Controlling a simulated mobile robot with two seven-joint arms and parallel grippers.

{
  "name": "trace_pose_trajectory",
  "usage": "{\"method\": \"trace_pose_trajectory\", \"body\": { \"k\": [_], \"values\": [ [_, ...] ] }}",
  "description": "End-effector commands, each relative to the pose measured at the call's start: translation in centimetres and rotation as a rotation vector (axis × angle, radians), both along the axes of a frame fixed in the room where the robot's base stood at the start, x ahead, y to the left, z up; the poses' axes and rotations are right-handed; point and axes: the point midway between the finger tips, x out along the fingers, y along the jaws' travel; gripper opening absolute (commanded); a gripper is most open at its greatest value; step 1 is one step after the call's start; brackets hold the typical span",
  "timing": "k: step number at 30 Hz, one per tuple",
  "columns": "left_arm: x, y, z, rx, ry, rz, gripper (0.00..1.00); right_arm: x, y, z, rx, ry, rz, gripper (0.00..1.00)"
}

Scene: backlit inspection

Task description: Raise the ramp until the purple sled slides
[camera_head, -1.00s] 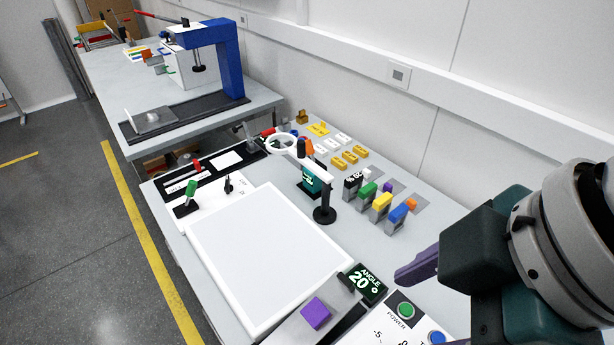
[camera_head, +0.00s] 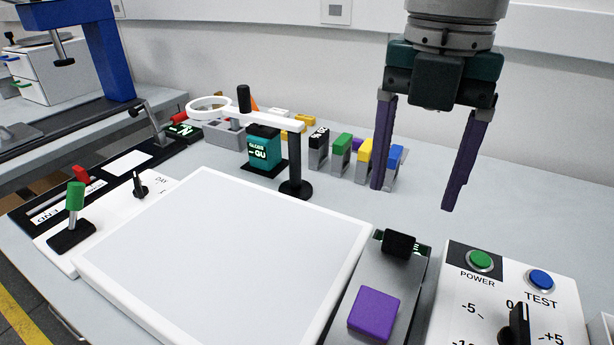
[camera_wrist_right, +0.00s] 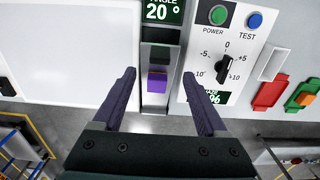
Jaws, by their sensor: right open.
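The purple sled (camera_head: 373,312) lies on the grey ramp (camera_head: 409,292) beside the white light panel. It also shows in the right wrist view (camera_wrist_right: 157,83). A black block (camera_head: 398,243) sits at the ramp's far end. The angle display (camera_wrist_right: 162,9) reads 20°; in the head view the black block hides most of it. My right gripper (camera_head: 414,197) is open and empty, fingers pointing down, above the table beyond the ramp. In the right wrist view its fingertips (camera_wrist_right: 159,76) flank the sled's image, with a gap. My left gripper is out of view.
A control box (camera_head: 500,310) with a green button, blue button and black knob stands right of the ramp. The large light panel (camera_head: 235,265) fills the left. A ring stand (camera_head: 296,170) and several coloured blocks stand behind. Table right of the blocks is clear.

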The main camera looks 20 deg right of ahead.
Motion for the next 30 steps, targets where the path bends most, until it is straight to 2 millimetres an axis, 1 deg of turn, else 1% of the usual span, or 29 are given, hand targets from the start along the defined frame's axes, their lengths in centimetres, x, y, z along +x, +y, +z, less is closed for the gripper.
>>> {"method": "trace_pose_trajectory", "body": {
  "k": [1, 6, 9, 12, 16, 23, 24, 30],
  "values": [
    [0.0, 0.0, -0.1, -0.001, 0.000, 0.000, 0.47, -0.2, 0.0, -1.0, -0.001, 0.006, 0.000, 0.75],
    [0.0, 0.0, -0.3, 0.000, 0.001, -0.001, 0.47, -0.1, 0.1, -4.4, 0.000, 0.005, 0.000, 0.75],
    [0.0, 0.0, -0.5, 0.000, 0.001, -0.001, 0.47, -0.1, 0.0, -6.1, -0.001, 0.003, -0.001, 0.75],
    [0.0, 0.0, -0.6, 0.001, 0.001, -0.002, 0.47, -0.1, 0.1, -7.2, 0.000, 0.001, -0.001, 0.75],
    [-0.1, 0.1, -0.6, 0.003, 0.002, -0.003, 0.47, -0.1, 0.1, -8.0, 0.000, 0.000, 0.000, 0.75],
    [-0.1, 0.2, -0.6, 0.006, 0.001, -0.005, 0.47, -0.1, 0.1, -8.1, 0.000, -0.001, 0.000, 0.75],
    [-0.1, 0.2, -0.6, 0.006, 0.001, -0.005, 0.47, -0.1, 0.1, -8.1, 0.000, -0.001, 0.000, 0.74],
    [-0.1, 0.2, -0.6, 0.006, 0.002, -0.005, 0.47, 0.0, 0.1, -8.0, 0.001, -0.001, 0.000, 0.51]
  ]
}}
